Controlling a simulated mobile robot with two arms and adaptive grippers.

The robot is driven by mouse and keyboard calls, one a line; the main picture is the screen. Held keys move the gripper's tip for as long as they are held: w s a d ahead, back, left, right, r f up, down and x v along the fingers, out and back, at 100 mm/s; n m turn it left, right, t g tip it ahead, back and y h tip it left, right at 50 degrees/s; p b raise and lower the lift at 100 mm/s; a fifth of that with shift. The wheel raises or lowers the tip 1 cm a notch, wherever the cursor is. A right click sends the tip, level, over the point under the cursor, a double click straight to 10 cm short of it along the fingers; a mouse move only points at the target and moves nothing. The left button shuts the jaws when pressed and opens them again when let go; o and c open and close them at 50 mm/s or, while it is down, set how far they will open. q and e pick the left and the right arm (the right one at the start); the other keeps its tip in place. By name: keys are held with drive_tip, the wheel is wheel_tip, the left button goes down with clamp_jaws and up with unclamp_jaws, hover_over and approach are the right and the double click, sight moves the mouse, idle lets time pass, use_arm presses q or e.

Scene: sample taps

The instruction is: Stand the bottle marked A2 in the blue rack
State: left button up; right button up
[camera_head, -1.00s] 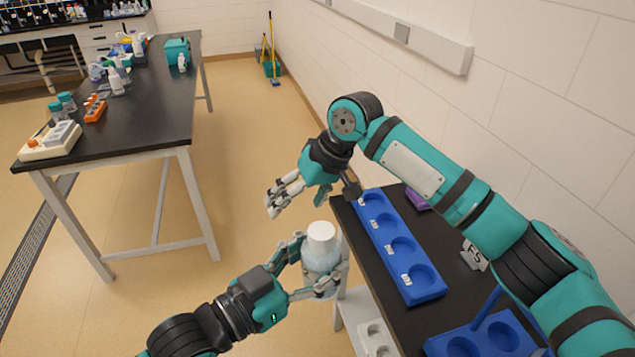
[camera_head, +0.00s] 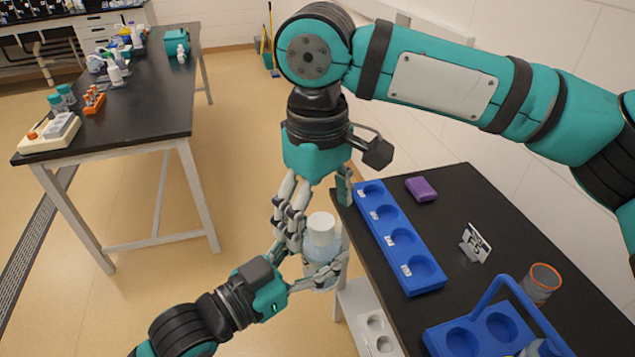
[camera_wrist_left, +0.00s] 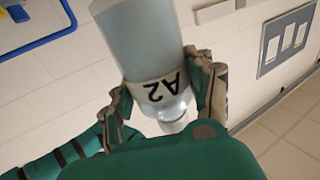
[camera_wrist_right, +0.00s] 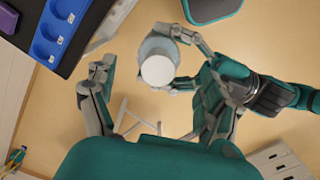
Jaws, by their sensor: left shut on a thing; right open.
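The bottle marked A2 (camera_head: 321,232) has a white cap and a pale blue body. My left gripper (camera_head: 318,270) is shut on it, off the near left edge of the right table, cap up. Its A2 label (camera_wrist_left: 160,88) reads upside down in the left wrist view. My right gripper (camera_head: 316,205) is open around the cap end, above the left gripper.
The black table (camera_head: 455,225) also holds a purple block (camera_head: 422,188), a small sign (camera_head: 475,243), an orange-rimmed cup (camera_head: 541,281) and a blue carrier with a handle (camera_head: 493,333). A white rack stands below the table's left side. A cluttered bench (camera_head: 150,110) stands far left.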

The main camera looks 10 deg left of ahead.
sight(317, 241)
use_arm(q)
drive_tip(key=shift+r, duration=0.1)
use_arm(e)
wheel_tip(317, 241, down, 6)
drive_tip(key=shift+f, duration=0.1)
drive_tip(key=shift+a, duration=0.1)
drive_tip(key=c, duration=1.3)
use_arm(q)
drive_tip(key=o, duration=1.5)
drive_tip(key=shift+c, duration=0.2)
use_arm(e)
drive_tip(key=shift+c, duration=0.8)
